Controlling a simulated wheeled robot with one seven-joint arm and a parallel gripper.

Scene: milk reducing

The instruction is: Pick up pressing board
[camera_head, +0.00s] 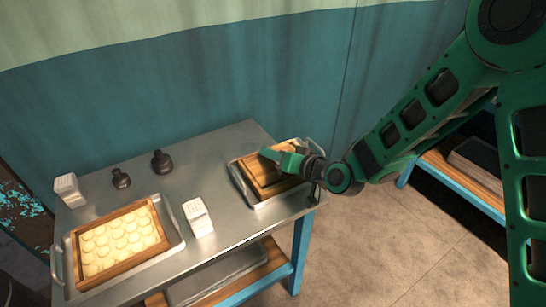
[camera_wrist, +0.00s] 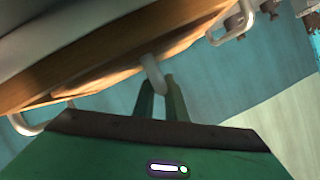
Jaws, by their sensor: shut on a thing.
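The pressing board (camera_head: 262,182) is a square wooden board lying over a metal tray (camera_head: 238,182) at the right end of the metal table. My gripper (camera_head: 268,154) reaches over it from the right. In the wrist view, my gripper (camera_wrist: 160,92) is shut on a pale, upright handle (camera_wrist: 151,70) beside a wooden surface (camera_wrist: 85,68), which looks like the board. I cannot tell whether the board touches the tray, and part of it is hidden by my gripper.
A wooden frame (camera_head: 73,243) with several pale round pieces sits in another metal tray (camera_head: 176,240) at the table's left. White cartons (camera_head: 198,217) (camera_head: 67,190) and dark weights (camera_head: 162,162) (camera_head: 121,178) stand on the table (camera_head: 225,150). A shelf is below.

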